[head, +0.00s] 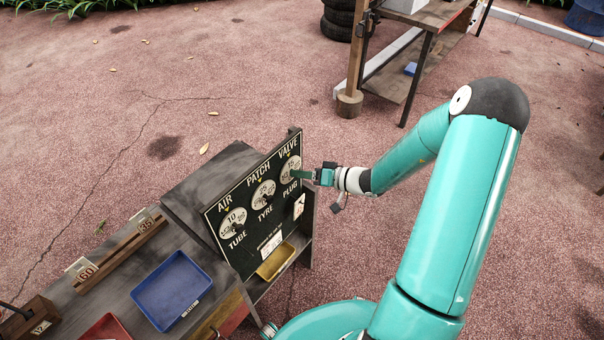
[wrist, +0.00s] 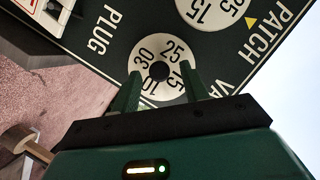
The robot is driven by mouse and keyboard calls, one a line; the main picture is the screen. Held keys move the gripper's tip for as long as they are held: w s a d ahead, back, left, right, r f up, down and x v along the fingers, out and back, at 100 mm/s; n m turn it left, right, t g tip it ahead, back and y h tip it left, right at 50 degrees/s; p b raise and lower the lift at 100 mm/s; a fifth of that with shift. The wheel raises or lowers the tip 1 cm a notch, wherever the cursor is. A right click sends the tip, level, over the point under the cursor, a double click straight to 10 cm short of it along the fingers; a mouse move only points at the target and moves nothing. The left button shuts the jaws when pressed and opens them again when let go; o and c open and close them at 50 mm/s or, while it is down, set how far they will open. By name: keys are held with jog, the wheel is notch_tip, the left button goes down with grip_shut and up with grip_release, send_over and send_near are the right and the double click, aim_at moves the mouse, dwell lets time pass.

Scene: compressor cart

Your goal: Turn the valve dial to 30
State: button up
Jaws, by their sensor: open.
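The valve dial (head: 290,169) is a white disc at the right end of an upright black panel (head: 238,262), under the word VALVE. In the wrist view the dial (wrist: 147,61) shows 30, 25, 15 and 10 around a dark central knob (wrist: 159,70). The 15 lies on the side toward the VALVE lettering; the dial's pointer mark is not visible there. My gripper (head: 302,174) is right at the dial. In the wrist view my gripper (wrist: 160,88) is open, one green finger on each side of the knob, overlapping the dial's edges. I cannot tell whether they touch it.
The patch dial (head: 263,194) and air dial (head: 232,222) sit left on the same panel. A wooden bench (head: 420,60) stands behind.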

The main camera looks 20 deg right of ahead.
jog(key=shift+w+a+f, duration=0.15)
jog(key=shift+w+a, duration=0.05)
jog(key=shift+a, duration=0.1)
grip_shut()
